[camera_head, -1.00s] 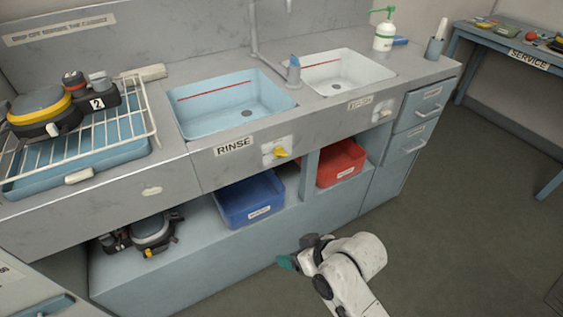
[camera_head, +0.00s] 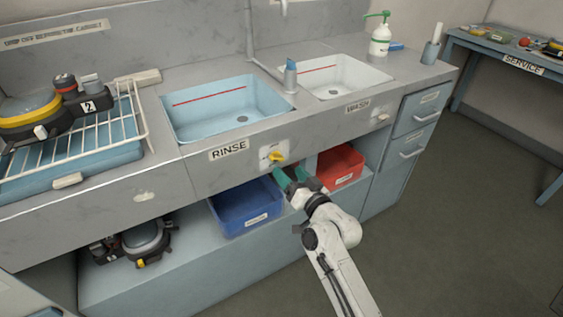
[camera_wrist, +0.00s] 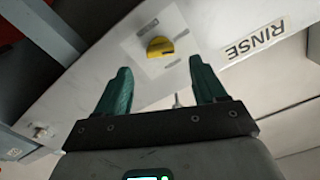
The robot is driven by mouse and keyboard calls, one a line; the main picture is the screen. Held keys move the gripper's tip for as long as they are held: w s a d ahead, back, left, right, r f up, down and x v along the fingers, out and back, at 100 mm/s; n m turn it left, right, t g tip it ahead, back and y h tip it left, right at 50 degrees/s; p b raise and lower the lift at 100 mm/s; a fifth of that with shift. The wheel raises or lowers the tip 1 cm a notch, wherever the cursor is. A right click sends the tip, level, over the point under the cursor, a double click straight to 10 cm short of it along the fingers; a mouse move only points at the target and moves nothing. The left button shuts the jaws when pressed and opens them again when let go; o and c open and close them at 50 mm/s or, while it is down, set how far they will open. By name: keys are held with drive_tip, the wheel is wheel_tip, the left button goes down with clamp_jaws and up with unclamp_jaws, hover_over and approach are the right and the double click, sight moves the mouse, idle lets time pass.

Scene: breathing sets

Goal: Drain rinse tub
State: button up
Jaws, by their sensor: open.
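The rinse tub (camera_head: 205,122) is a light blue basin with a red line inside and a dark drain in its floor. Its front panel carries a RINSE label (camera_head: 229,150) and a yellow knob (camera_head: 276,156) on a white plate. The yellow knob also shows in the wrist view (camera_wrist: 160,47), ahead of the fingers. My gripper (camera_head: 290,174) has teal fingers and is just below and in front of the knob, apart from it. In the wrist view my gripper (camera_wrist: 160,80) is open with nothing between its fingers.
The white wash tub (camera_head: 342,78) is to the right, with a tap (camera_head: 290,76) between the tubs. Blue (camera_head: 246,205) and red (camera_head: 339,166) bins sit on the shelf below. A rack (camera_head: 112,138) with a breathing set stands left. Floor at right is clear.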

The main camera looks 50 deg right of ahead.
sight(279, 160)
drive_tip(key=shift+p+x, duration=0.4)
drive_tip(key=shift+x, duration=2.35)
